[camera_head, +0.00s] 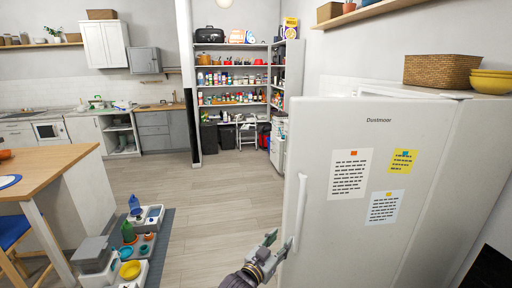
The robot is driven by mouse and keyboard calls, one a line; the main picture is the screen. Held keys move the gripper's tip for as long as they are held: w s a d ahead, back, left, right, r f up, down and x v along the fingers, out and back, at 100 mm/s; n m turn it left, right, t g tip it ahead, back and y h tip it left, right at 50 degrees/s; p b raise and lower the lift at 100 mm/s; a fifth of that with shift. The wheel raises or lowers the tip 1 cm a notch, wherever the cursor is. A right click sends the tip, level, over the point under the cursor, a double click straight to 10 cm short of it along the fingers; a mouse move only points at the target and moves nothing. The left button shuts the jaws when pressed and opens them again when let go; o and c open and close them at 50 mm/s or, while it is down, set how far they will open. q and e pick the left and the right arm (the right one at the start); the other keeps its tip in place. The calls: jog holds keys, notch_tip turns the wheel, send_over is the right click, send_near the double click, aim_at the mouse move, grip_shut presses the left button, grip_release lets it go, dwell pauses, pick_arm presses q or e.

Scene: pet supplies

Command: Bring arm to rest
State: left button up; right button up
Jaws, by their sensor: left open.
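My left gripper (277,246) is at the bottom centre of the head view, in front of the lower left side of the white fridge (398,150). Its jaws are open and I see nothing between them. One finger is close to the lower end of the fridge's vertical handle (300,205); I cannot tell whether it touches. Only the hand and a short part of the wrist show. My right gripper is not in view.
A wooden table (45,170) with a blue stool (15,232) stands at the left. Pet feeders and bowls (130,270) sit on a grey mat (160,240). Open wooden floor (215,210) lies between the mat and the fridge. Stocked shelves (232,88) stand at the back.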

pick_arm(q)
jog(key=w+a+f+g+y, duration=0.1)
jog(key=w+a+f, duration=0.15)
jog(key=f, duration=0.45)
jog(key=w+a+f+y, duration=0.1)
jog(key=a+f+y, duration=0.15)
jog(key=f, duration=0.45)
jog(key=s+a+f+n+g+y, duration=0.1)
jog(key=s+a+f, duration=0.2)
jog(key=a+f, duration=0.55)
jog(key=s+a+f+n+g+y, duration=0.15)
jog(key=s+a+f, duration=0.25)
jog(key=f, duration=0.9)
jog(key=s+a+f+n+g+y, duration=0.1)
jog(key=s+a+f+g+y, duration=0.15)
jog(key=a+f, duration=0.55)
jog(key=s+a+f+n+g+y, duration=0.1)
jog(key=s+a+f+g, duration=0.15)
jog(key=s+f, duration=0.75)
jog(key=s+a+f+g, duration=0.1)
jog(key=s+a+f, duration=0.3)
jog(key=s+f, duration=0.5)
jog(key=s+a+f+g, duration=0.1)
jog(key=s+f, duration=0.1)
jog(key=s, duration=1.2)
jog(key=s+a+f+n+g, duration=0.1)
jog(key=s+f+g, duration=0.1)
jog(key=s, duration=1.2)
jog(key=shift+s+a+y, duration=0.3)
jog(key=shift+y, duration=0.05)
